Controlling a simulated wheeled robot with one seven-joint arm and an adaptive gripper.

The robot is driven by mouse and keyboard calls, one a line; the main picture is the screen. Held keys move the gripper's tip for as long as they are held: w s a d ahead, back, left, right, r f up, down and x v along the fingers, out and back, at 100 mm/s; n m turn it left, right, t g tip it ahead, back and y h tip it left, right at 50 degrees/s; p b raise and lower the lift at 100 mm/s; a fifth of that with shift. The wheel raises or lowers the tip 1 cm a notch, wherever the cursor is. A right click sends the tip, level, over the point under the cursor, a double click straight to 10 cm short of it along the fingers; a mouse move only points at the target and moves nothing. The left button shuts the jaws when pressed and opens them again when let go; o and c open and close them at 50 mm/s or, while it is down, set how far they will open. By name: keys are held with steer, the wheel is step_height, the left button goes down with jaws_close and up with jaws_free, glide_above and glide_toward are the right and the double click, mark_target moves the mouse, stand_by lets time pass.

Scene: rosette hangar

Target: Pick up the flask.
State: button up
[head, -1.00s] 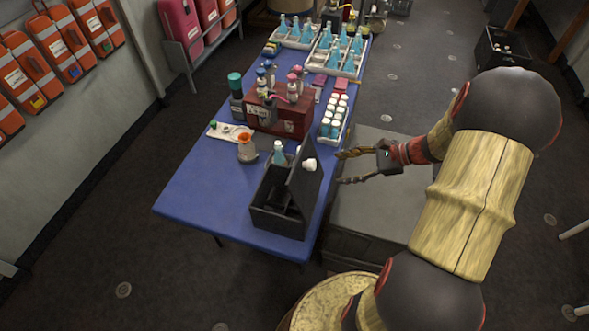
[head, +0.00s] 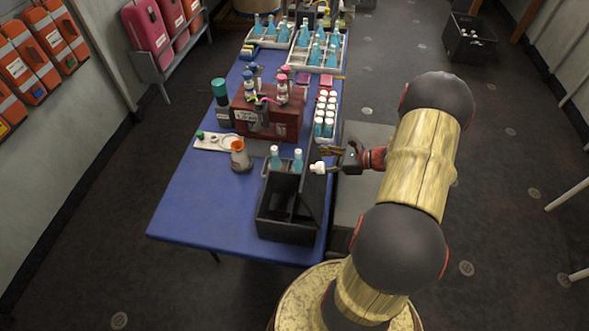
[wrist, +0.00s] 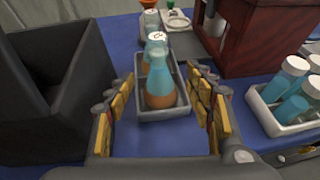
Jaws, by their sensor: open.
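A flask (wrist: 160,88) with a blue upper part, an orange-brown lower part and a white cap stands upright in a narrow grey tray (wrist: 172,113) in the wrist view. It appears to be the right-hand blue bottle (head: 298,161) beside the black box in the head view. A second blue bottle (head: 276,158) stands behind it. My gripper (wrist: 162,108) is open and empty. Its fingers lie left and right of the line to the flask, with the flask ahead between them. In the head view my gripper (head: 326,159) is at the table's right edge.
A black open box (head: 287,222) stands close to the tray, left in the wrist view. A red case (head: 290,124) and a white rack of capped bottles (wrist: 284,118) are on the other side. An orange-topped vessel (head: 240,157) stands farther left. The blue table's (head: 200,205) near left is clear.

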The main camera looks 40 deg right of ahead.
mark_target(298, 161)
steer(key=b+x, duration=0.2)
steer(key=x, duration=0.3)
steer(key=shift+w+a, duration=0.2)
steer(key=shift+w, duration=0.05)
steer(key=c, duration=0.3)
jaws_close()
